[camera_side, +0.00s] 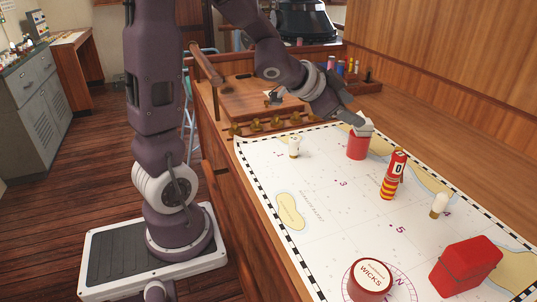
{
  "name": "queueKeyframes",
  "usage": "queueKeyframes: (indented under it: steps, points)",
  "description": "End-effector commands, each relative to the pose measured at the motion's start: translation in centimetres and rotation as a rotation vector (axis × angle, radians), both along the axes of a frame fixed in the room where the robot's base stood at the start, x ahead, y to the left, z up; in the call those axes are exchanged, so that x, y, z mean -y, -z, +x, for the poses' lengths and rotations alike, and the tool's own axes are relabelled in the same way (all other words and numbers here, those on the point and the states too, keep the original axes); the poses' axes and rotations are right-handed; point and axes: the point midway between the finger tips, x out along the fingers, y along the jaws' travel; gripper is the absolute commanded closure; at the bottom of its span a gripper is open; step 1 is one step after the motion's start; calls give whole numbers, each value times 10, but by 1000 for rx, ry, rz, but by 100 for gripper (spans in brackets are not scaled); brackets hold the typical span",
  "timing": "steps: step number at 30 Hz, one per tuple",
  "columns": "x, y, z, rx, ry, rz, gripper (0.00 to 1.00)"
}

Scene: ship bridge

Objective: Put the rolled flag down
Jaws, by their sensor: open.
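A red and yellow banded roll with a white label (394,174), which looks like the rolled flag, stands nearly upright on the chart (315,185), leaning slightly right. My gripper (358,121) is open, up and to the left of the roll and apart from it. Its fingers are at the pale top of a red cylinder (357,147) that stands on the chart. Whether they touch that top I cannot tell. The fingers overlap the pale top in this view, so part of it is hidden.
A small white piece (294,147) stands left of the red cylinder. A small white bottle-like piece (438,206), a red box (465,265) and a red tin marked WICKS (370,279) stand toward the front. The chart's middle is clear. A wooden rack (262,105) lies behind.

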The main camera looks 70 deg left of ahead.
Motion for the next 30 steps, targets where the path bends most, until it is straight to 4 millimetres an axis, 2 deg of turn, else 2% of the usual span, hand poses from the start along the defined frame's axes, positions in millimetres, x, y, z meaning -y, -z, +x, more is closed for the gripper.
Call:
queueKeyframes:
  steps: [1, 2, 3, 5, 6, 7, 9, 12, 15, 30]
  points:
    - [7, -25, -27, -14, -102, 15, 45]
    - [12, -32, -48, -43, -167, 4, 45]
    - [22, -38, -81, -91, -238, -31, 45]
    - [44, -36, -132, -183, -300, -109, 45]
    - [62, -32, -163, -247, -313, -167, 45]
    - [75, -28, -185, -295, -311, -208, 45]
    - [100, -20, -225, -388, -289, -282, 45]
    - [120, -14, -255, -463, -258, -338, 45]
    - [125, -13, -263, -486, -249, -352, 45]
    - [124, -13, -262, -482, -254, -350, 45]
